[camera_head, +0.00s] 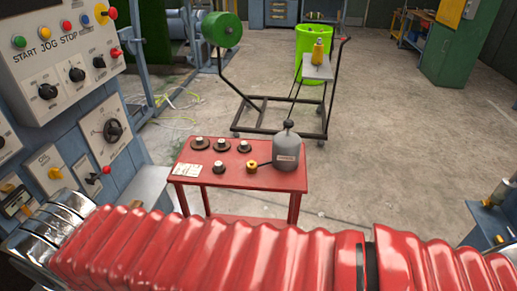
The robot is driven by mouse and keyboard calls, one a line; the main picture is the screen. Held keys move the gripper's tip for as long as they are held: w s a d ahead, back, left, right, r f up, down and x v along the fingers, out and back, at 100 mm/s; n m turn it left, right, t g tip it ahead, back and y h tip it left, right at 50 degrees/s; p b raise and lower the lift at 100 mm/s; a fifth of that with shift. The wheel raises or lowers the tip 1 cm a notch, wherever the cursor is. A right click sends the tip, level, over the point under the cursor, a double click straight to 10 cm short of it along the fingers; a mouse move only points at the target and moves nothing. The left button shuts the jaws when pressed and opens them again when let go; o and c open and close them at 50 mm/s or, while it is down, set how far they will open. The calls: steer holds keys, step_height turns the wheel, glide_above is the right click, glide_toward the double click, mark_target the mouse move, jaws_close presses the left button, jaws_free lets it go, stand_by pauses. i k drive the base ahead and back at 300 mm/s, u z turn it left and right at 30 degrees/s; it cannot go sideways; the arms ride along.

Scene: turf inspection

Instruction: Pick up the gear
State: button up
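A red table (232,181) stands in the middle of the view. Several small dark round parts with pale raised centres lie on it, one of them at the back left (200,143) and one nearer the front (219,168). They may be gears, but they are too small to tell. A small yellow round part (251,166) lies to their right. My red ribbed arm cover crosses the bottom of the view, in front of the table. My gripper is not in view.
A control panel (70,60) fills the left. A cart (290,110) stands behind; open floor lies right.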

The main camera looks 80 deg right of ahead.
mark_target(244, 147)
steer(key=z, duration=2.1)
steer(key=k, duration=0.9)
steer(key=z, duration=0.3)
steer(key=i, duration=0.8)
steer(key=u, duration=0.05)
